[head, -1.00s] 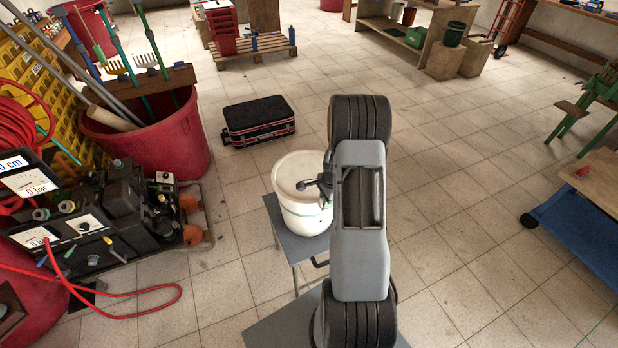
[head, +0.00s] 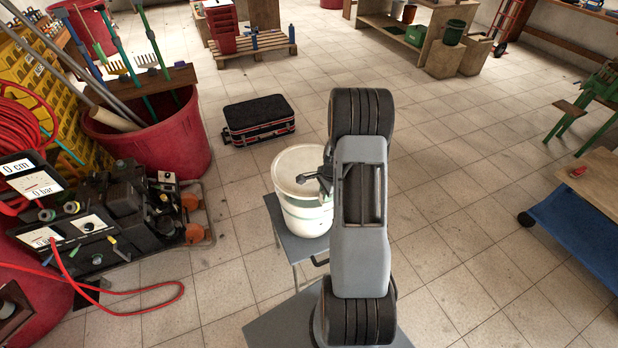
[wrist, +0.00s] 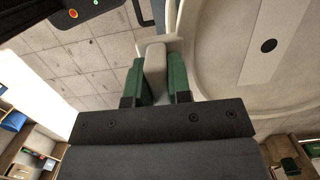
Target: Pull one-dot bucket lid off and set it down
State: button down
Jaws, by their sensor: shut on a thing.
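The white bucket (head: 307,222) stands on a small grey table, partly hidden by my arm. Its round white lid (head: 296,165) sits at the top, and a greenish band shows below the lid's rim. In the wrist view the lid (wrist: 215,50) fills the right side, with one black dot (wrist: 268,45) on a pale strip. My gripper (wrist: 158,75) is shut, its green pads on either side of the lid's pale tab (wrist: 156,60). In the head view I cannot tell how wide any gap between lid and bucket is.
The grey table (head: 284,238) has little bare top. A black and red case (head: 258,118) lies on the floor behind it. A red tub (head: 150,140) of tools and a black machine (head: 120,205) stand left. Tiled floor is open to the right.

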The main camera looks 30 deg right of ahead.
jog(key=shift+r+p, duration=0.5)
jog(key=shift+r, duration=1.75)
